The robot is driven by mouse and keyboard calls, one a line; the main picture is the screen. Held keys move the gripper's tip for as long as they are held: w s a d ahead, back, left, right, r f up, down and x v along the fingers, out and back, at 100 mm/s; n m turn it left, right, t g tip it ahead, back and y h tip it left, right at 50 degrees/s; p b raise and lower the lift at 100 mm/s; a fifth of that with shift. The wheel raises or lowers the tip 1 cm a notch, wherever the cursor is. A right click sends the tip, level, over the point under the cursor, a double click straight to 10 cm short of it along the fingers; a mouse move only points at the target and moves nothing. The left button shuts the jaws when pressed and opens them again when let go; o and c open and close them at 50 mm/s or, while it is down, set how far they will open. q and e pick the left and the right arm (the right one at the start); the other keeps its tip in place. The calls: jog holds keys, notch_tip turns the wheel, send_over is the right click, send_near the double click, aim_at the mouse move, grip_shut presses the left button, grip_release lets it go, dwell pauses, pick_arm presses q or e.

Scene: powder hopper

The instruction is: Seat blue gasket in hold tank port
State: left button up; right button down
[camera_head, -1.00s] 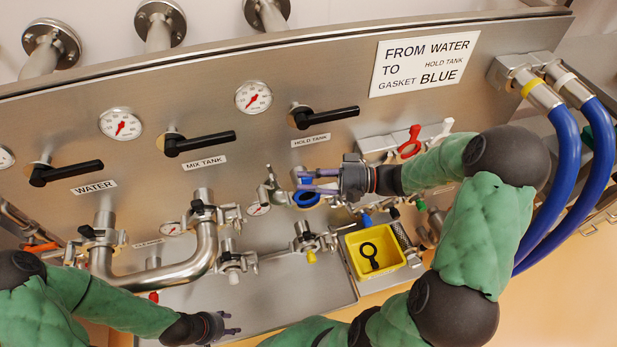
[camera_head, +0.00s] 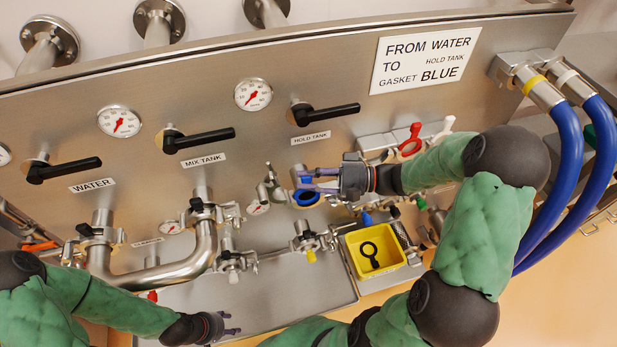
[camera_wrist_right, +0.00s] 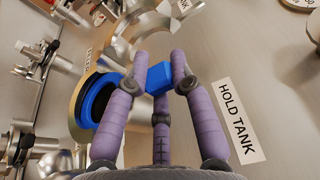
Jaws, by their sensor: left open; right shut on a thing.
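The blue gasket (camera_head: 306,197) is a ring with a block-like tab, close to the panel below the HOLD TANK label (camera_head: 311,139). My right gripper (camera_head: 318,180) is shut on its tab. In the right wrist view the gasket's ring (camera_wrist_right: 98,100) overlaps the round metal hold tank port (camera_wrist_right: 76,92), with the tab between the purple fingers (camera_wrist_right: 160,78). I cannot tell whether the ring is fully flat in the port. An open clamp (camera_head: 270,188) stands left of the gasket. My left gripper (camera_head: 226,325) is open and empty at the lower left.
A yellow bin (camera_head: 375,251) with a black ring gasket (camera_head: 371,254) stands below my right gripper. A bent steel pipe (camera_head: 165,270) runs between ports on the left. Blue hoses (camera_head: 565,175) hang at the right. The sign (camera_head: 425,60) reads FROM WATER TO HOLD TANK, GASKET BLUE.

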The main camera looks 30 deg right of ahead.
jog(key=shift+w, duration=0.1)
jog(key=c, duration=1)
grip_release()
jog(key=shift+d, duration=0.1)
jog(key=v, duration=1.2)
